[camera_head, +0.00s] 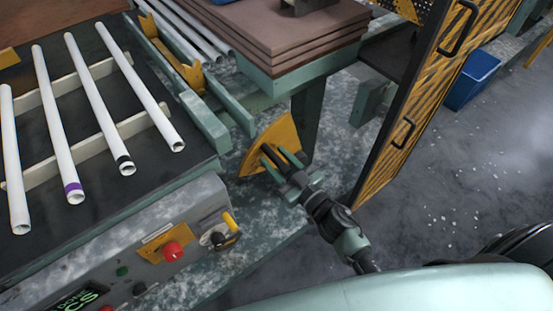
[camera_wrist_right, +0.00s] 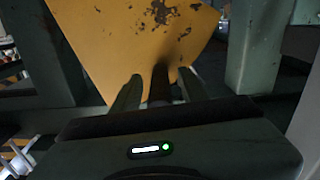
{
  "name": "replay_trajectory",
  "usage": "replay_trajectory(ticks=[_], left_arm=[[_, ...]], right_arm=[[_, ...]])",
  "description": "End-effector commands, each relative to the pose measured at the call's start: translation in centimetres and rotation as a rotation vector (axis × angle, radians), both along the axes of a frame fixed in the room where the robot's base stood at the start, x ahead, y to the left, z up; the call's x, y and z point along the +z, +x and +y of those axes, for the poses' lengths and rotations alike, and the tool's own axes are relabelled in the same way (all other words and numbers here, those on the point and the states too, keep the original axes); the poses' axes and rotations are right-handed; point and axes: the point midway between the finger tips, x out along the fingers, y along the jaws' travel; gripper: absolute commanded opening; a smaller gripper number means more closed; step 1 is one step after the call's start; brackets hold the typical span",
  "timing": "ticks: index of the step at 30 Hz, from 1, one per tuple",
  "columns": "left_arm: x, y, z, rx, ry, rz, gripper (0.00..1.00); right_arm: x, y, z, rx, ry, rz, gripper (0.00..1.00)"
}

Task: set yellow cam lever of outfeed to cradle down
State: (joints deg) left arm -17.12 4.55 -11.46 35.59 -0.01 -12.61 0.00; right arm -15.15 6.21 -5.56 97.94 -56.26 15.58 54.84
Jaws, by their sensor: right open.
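The yellow cam lever (camera_head: 275,140) shows as a worn, fan-shaped yellow plate beside a green post of the outfeed frame. It also fills the upper middle of the right wrist view (camera_wrist_right: 125,35), with chipped paint. My right gripper (camera_head: 272,160) is at the plate's lower edge, pointing up and left towards it. In the right wrist view its two fingers (camera_wrist_right: 160,90) are apart, with a dark rod-like part between them that meets the plate. I cannot tell if the fingers touch it. My left gripper is not in view.
Several white tubes (camera_head: 97,103) lie on the rack at the left. A control panel (camera_head: 190,262) with a red button (camera_head: 172,251) and a yellow-tipped knob (camera_head: 230,222) is below them. Stacked brown boards (camera_head: 285,45) are above the lever. A yellow mesh guard (camera_head: 405,120) stands right.

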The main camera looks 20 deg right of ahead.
Motion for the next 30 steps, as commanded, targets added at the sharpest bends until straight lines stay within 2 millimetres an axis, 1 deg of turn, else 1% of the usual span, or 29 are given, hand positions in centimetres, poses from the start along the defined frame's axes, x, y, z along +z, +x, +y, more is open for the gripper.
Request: replay_trajectory(ticks=[1,2,3,6,30], left_arm=[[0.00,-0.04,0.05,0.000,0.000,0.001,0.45],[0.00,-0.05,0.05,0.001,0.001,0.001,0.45],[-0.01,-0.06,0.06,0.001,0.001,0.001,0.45],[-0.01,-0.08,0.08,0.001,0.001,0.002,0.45],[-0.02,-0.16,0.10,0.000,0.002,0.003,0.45]], right_arm=[[0.00,-0.01,0.01,0.000,0.000,0.000,0.43],[0.00,-0.01,0.01,0.000,0.000,0.000,0.35],[0.01,-0.02,0.00,0.000,0.000,0.000,0.24],[0.01,-0.02,0.00,0.000,0.000,0.000,0.00],[0.01,-0.04,0.00,0.000,0.000,0.000,0.00]])
